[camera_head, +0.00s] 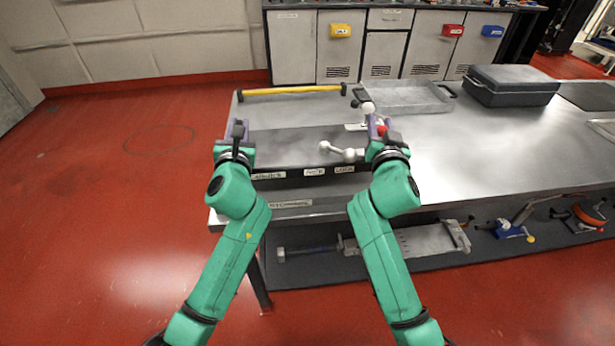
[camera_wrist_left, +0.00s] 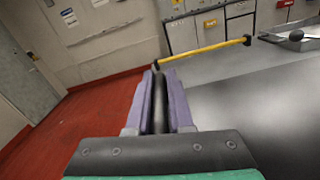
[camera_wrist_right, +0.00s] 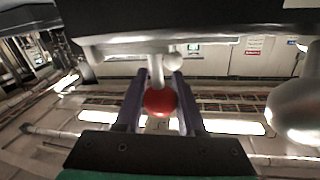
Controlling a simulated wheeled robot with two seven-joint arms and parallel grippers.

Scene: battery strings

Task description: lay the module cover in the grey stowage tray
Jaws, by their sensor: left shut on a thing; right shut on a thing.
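The grey stowage tray (camera_head: 405,97), shallow and empty-looking, lies on the bench behind my right gripper. What the stem joins is partly hidden.
A yellow bar (camera_head: 290,92) runs along the bench's back left edge. White ball-ended fittings (camera_head: 348,155) are near my right gripper. A dark case (camera_head: 510,85) stands right of the tray. Clear bench top (camera_head: 480,145) lies in front of it. Tools lie on the lower shelf (camera_head: 360,270).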

